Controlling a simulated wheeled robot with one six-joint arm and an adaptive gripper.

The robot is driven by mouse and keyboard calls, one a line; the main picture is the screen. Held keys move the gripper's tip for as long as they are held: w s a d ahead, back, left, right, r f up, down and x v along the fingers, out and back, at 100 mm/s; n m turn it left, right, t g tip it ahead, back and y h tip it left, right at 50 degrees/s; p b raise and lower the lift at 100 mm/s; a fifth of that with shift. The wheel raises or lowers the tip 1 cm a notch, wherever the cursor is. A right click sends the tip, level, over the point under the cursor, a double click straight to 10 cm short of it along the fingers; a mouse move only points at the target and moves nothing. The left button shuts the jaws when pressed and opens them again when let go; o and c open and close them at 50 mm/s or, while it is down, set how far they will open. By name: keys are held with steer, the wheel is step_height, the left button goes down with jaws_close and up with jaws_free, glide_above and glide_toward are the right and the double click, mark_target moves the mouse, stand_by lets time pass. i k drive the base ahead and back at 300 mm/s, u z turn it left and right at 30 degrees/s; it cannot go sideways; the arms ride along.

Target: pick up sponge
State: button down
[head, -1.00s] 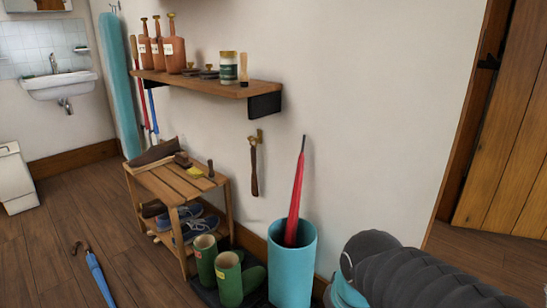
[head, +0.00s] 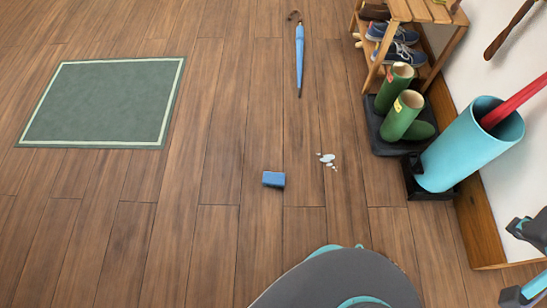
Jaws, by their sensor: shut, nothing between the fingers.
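A small blue sponge (head: 273,179) lies on the wooden floor near the middle of the head view, with bare boards around it. Part of my gripper (head: 527,262) shows at the right edge, grey and teal, cut off by the frame. It is shut and empty, well to the right of the sponge and apart from it.
Green boots (head: 402,115) on a dark tray, a teal umbrella stand (head: 470,150) and a wooden shoe rack (head: 425,12) line the right wall. A green mat (head: 100,103) lies left.

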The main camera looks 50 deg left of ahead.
mark_target(271, 179)
steer(key=u, duration=1.35)
steer(key=k, duration=0.55)
steer(key=u, duration=0.65)
